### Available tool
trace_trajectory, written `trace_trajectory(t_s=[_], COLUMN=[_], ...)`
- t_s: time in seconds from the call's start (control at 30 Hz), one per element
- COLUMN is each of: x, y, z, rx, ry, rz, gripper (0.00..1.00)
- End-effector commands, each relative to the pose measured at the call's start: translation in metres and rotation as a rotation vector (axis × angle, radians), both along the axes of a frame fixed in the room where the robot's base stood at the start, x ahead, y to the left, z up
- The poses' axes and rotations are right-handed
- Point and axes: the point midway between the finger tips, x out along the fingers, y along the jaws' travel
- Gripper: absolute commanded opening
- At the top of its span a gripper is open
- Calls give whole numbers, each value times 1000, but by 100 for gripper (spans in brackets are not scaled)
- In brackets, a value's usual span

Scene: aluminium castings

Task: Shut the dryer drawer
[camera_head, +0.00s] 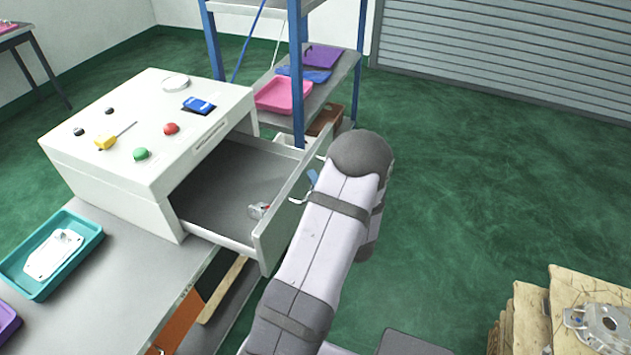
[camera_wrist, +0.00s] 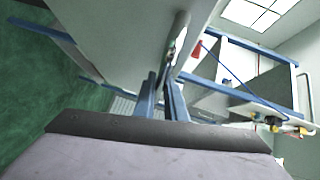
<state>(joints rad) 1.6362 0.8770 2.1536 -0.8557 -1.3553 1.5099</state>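The white dryer (camera_head: 120,185) stands on a grey bench, with knobs and buttons on its top. Its drawer (camera_head: 215,195) is pulled out to the right, and a small metal part with some red (camera_head: 259,210) lies inside. A thin handle (camera_head: 297,200) shows on the outer face of the drawer front (camera_head: 275,232). My gripper (camera_head: 312,178) is at this handle, mostly hidden behind my arm; a bit of blue finger shows. In the wrist view, its two blue-grey fingers (camera_wrist: 162,85) point at a pale panel with a narrow gap between them. Whether they grip the handle is unclear.
A teal tray (camera_head: 15,287) with a pale plate sits on the bench at left. A blue-posted shelf (camera_head: 300,70) with coloured trays stands behind the drawer. Castings on stacked cardboard (camera_head: 570,290) are at lower right. Green floor to the right is clear.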

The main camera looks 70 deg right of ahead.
Motion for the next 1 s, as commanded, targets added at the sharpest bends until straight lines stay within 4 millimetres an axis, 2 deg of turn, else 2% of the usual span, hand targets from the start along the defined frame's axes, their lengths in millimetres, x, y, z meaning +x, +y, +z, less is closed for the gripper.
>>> trace_trajectory(t_s=[0.17,0.37,0.57,1.0], x=[6,31,77,198], y=[1,1,2,3], z=[0,-1,-1,-3], rx=[1,0,-2,-4], ry=[1,1,-1,-3], rz=[3,6,10,10], gripper=[0,0,0,0])
